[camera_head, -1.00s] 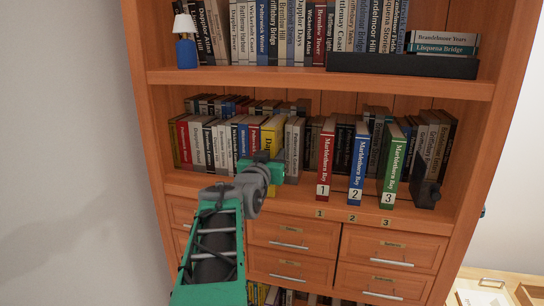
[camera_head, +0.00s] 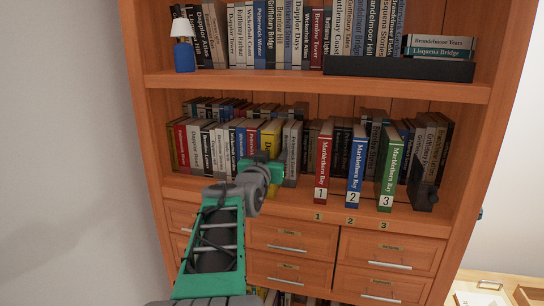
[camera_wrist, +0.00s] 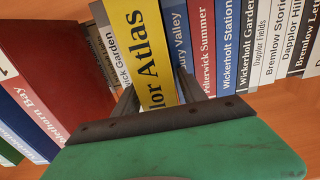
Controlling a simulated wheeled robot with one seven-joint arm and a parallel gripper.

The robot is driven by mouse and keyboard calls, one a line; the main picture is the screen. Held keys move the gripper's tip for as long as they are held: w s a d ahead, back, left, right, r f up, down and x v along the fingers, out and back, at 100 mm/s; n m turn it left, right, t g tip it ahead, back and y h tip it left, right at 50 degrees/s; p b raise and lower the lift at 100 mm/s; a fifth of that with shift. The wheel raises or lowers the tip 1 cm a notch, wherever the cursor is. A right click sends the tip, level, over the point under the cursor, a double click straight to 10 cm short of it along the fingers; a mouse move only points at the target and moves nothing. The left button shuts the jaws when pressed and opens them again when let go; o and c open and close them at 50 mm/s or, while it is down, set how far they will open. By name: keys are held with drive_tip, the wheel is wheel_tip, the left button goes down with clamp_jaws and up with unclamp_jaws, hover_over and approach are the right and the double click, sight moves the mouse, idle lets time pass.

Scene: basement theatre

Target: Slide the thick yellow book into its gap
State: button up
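The thick yellow book (camera_head: 269,138) stands upright in the middle row, between a blue-and-red group on its left and grey books on its right. In the wrist view the yellow book (camera_wrist: 152,50) shows its spine, reading "lor Atlas". The dark fingers of my gripper (camera_wrist: 158,92) lie along both sides of its spine and look closed on it. In the head view my green gripper (camera_head: 264,172) is in front of the book and hides much of its lower spine. The book's rear and the depth of its slot are hidden.
Neighbouring books stand close on both sides. To the right, numbered red (camera_head: 323,165), blue (camera_head: 357,170) and green (camera_head: 391,170) books stand out from the row. The upper shelf board (camera_head: 310,86) runs above. Drawers (camera_head: 290,240) are below; the air before the shelf is free.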

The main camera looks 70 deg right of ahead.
drive_tip(key=shift+o, duration=0.8)
drive_tip(key=shift+f, duration=0.25)
drive_tip(key=s+a+b, duration=0.1)
drive_tip(key=a, duration=0.6)
drive_tip(key=shift+a+r+b, duration=0.15)
drive_tip(key=shift+a+b, duration=0.2)
drive_tip(key=shift+a, duration=0.05)
drive_tip(key=shift+s, duration=0.1)
